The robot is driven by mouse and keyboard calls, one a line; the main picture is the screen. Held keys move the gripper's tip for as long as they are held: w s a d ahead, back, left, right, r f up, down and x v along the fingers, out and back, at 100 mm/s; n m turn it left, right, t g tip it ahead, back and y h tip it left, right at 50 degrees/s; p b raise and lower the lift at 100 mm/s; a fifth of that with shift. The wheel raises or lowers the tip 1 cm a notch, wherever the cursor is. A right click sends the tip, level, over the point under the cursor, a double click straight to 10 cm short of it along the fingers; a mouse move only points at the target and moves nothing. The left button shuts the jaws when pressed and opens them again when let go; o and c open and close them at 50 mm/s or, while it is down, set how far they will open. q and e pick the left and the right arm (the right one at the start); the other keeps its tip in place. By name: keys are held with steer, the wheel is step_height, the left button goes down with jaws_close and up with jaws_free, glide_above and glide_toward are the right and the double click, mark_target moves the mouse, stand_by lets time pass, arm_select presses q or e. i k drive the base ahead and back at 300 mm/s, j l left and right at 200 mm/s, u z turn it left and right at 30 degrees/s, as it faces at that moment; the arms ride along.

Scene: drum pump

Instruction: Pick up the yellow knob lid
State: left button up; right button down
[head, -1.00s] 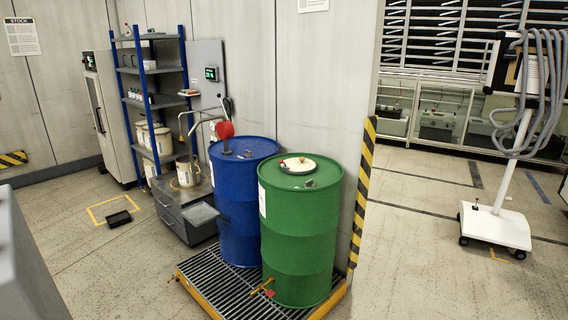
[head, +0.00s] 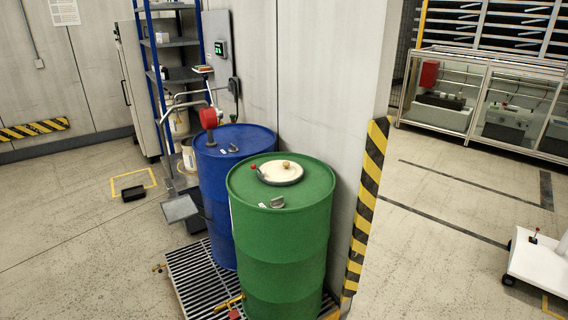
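A pale cream round lid (head: 281,172) with a small tan knob (head: 286,164) sits on top of the green drum (head: 280,235). A small red-tipped part (head: 254,168) stands at the lid's left edge. I cannot make out a clearly yellow knob; the knob looks tan. Neither of my grippers shows in the head view.
A blue drum (head: 222,190) with a red pump head (head: 209,118) stands beside the green drum on a grated pallet (head: 190,275). A striped wall edge (head: 366,205) is close on the right. Open floor (head: 430,250) lies further right. A white wheeled base (head: 540,262) stands at far right.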

mark_target(276, 172)
steer(key=i+l+u, duration=0.1)
steer(key=l, duration=0.25)
steer(key=i+l+u, duration=0.1)
steer(key=i+l, duration=0.2)
steer(key=i+l+u, duration=0.1)
steer(key=l, duration=0.3)
steer(key=i+l+u, duration=0.1)
steer(key=l, duration=0.3)
steer(key=i+l+u, duration=0.15)
steer(key=l, duration=0.25)
steer(key=i+l+u, duration=0.1)
steer(key=i+l, duration=0.15)
steer(key=l, duration=0.15)
